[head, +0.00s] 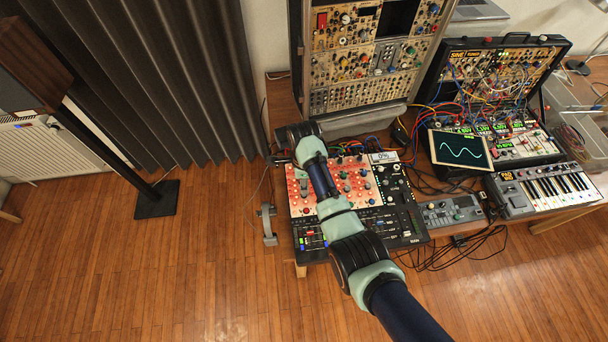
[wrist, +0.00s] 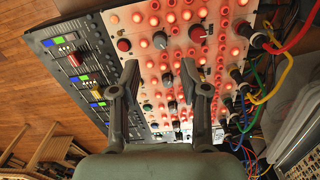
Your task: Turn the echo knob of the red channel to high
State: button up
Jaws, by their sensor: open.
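My gripper (wrist: 161,76) is open, with its two dark fingers apart and nothing seen between them. In the wrist view it is over a pale panel with glowing red-orange buttons (wrist: 145,24). Smaller knobs show between the fingers; I see no contact. The panel also shows in the head view (head: 298,203), partly hidden by my arm. A black fader unit (wrist: 52,29) with coloured pads lies beside it. I cannot read which knob is the red channel's echo.
Coloured cables (wrist: 292,40) plug in along the panel's right edge in the wrist view. A tall modular rack (head: 340,98) stands behind. To the right are a screen with a wave (head: 460,149) and a small keyboard (head: 553,190).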

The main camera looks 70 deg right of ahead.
notch_tip(320, 180, up, 5)
jog(key=shift+f, duration=0.15)
dwell(0.5)
jog(key=w+a+r+n+t+h, duration=0.1)
jog(key=w+a+r+n+t, duration=0.2)
jog(key=w+a+n, duration=0.5)
jog(key=w+a+r+n+t+h, duration=0.25)
jog(key=w+a+n, duration=0.35)
jog(key=a, duration=0.5)
jog(key=s+a+r+n+t+y, duration=0.2)
jog(key=s+a+r+n+t, duration=0.15)
jog(key=a+r+n, duration=0.7)
jog(key=s+a+r+n+t+y, duration=0.25)
jog(key=a+r+n+t, duration=0.35)
jog(key=a, duration=0.7)
notch_tip(320, 180, up, 21)
jog(key=n+g+h+p, duration=0.1)
jog(key=g+p, duration=0.1)
jog(key=p, duration=2)
notch_tip(320, 180, down, 49)
jog(key=b, duration=4.9)
jog(key=shift+s+d+r, duration=0.15)
jog(key=shift+s+d, duration=0.15)
